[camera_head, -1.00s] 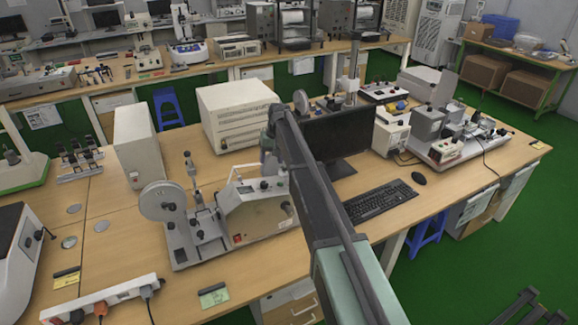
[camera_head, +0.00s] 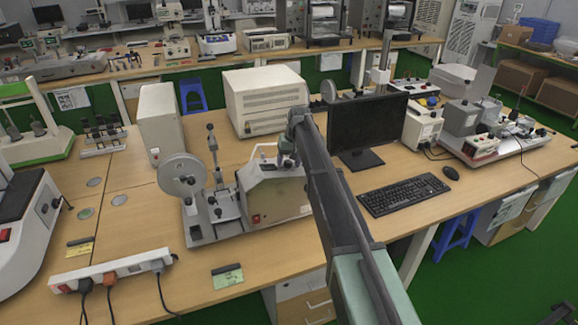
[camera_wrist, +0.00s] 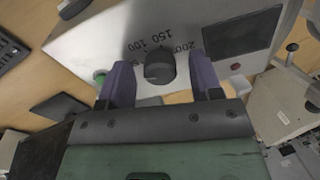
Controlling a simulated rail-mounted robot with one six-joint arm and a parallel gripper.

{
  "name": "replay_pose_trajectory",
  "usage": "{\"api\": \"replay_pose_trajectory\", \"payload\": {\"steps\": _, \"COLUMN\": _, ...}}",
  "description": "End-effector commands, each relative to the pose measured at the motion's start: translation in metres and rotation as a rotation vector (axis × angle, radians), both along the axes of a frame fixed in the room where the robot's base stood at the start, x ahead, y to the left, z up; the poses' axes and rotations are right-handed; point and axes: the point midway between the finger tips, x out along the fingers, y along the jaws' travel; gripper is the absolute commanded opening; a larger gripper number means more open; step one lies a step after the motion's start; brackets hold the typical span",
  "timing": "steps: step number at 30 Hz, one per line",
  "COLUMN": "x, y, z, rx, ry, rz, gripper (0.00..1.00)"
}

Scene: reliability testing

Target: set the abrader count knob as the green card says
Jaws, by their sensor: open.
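The abrader (camera_head: 275,198) is a beige machine with a pale wheel and arm on its left, standing on the near bench. Its black count knob (camera_wrist: 159,66) is in the wrist view, on a pale panel with printed numbers including 100, 150 and 200. My gripper (camera_wrist: 161,75) is open, its two purple fingers on either side of the knob, with gaps visible. Which mark the knob points to is unclear. In the head view my gripper is at the machine, largely hidden by my arm. The green card (camera_head: 227,275) lies near the front edge; its writing is too small to read.
A dark display (camera_wrist: 238,32) and a green button (camera_wrist: 100,77) are beside the knob. A monitor (camera_head: 367,123) and keyboard (camera_head: 403,195) stand right of the abrader. A power strip (camera_head: 112,271) with cables and a yellow card (camera_head: 79,248) lie at front left.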

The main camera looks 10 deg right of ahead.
Motion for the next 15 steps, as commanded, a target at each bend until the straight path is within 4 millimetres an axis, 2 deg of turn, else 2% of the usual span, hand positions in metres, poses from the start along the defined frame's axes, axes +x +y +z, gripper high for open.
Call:
{"api": "replay_pose_trajectory", "payload": {"steps": 1, "x": 0.0000, "y": -0.0001, "z": 0.0008, "rx": 0.000, "ry": 0.000, "rz": 0.000, "gripper": 0.59}}
{"api": "replay_pose_trajectory", "payload": {"steps": 11, "x": 0.0000, "y": -0.0001, "z": 0.0008, "rx": 0.000, "ry": 0.000, "rz": 0.000, "gripper": 0.10}}
{"api": "replay_pose_trajectory", "payload": {"steps": 15, "x": 0.0000, "y": -0.0001, "z": 0.0008, "rx": 0.000, "ry": 0.001, "rz": -0.004, "gripper": 0.10}}
